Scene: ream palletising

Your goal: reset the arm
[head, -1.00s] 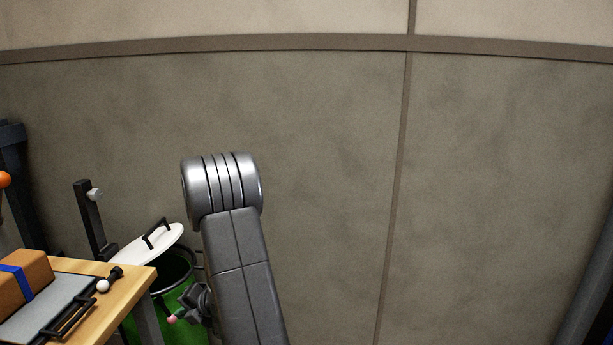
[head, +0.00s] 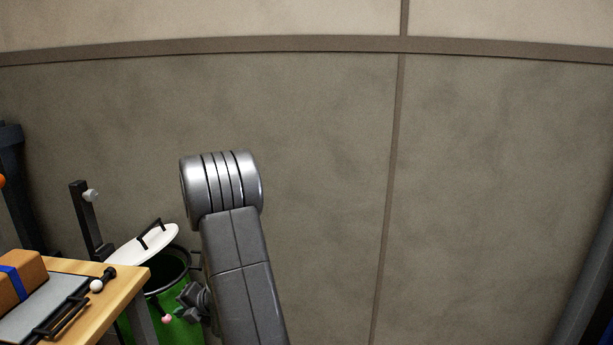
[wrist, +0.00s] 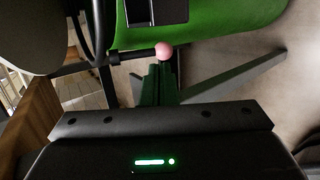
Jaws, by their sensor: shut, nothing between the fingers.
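My arm rises in the head view with its thick grey joint in front of the wall. My gripper (wrist: 160,85) shows in the wrist view, with its narrow fingers together and nothing between them. A black rod with a pink ball end (wrist: 163,50) lies just beyond the fingertips in that picture; I cannot tell whether they touch. The pink ball also shows low in the head view (head: 167,319). In the head view my gripper is largely hidden beside my forearm.
A green bin (head: 180,332) stands left of my arm, its white lid (head: 147,244) tilted open. A wooden table (head: 125,297) at lower left holds a brown package with a blue band (head: 20,275) and a grey tray (head: 45,308). The wall (head: 490,190) is bare on the right.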

